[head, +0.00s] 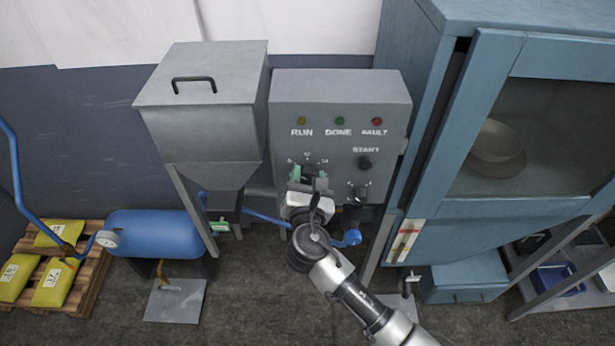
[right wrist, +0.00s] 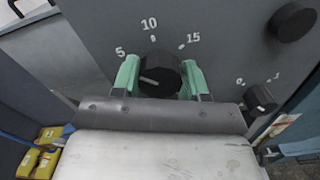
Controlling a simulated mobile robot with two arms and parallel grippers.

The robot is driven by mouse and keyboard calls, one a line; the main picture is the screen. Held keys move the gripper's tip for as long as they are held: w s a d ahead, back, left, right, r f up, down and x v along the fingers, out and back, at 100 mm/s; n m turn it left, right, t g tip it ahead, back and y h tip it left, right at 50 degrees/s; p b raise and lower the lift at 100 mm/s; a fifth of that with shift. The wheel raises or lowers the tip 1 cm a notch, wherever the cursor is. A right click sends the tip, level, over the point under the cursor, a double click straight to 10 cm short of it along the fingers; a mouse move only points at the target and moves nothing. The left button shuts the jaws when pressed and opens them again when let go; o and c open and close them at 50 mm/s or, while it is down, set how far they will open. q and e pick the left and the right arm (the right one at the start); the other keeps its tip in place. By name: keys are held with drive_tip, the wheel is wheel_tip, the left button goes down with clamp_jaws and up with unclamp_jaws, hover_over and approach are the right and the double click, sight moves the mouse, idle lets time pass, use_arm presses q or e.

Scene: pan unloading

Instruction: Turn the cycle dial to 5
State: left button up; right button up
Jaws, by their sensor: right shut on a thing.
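The cycle dial (right wrist: 160,72) is a black round knob on the grey control panel (head: 284,110), with the marks 5, 10 and 15 around it in the right wrist view. A short pale line on its face lies toward the left, on the side of the 5; I cannot tell exactly which mark it meets. My right gripper (head: 307,172) is at the panel, its green fingers (right wrist: 127,74) on both sides of the dial and shut on it. In the head view the gripper mostly hides the dial. My left gripper is not in view.
A START button (head: 365,163) and a smaller knob (head: 358,194) are right of the dial. RUN, DONE and FAULT lamps (head: 339,121) are above. A grey hopper (head: 210,110) stands left, a blue cabinet (head: 425,90) close on the right.

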drive_tip(key=shift+f+n, duration=0.15)
drive_tip(key=shift+n, duration=0.65)
drive_tip(key=o, duration=0.9)
drive_tip(key=s+b, duration=0.3)
drive_tip(key=s, duration=0.8)
drive_tip(key=shift+w, duration=0.1)
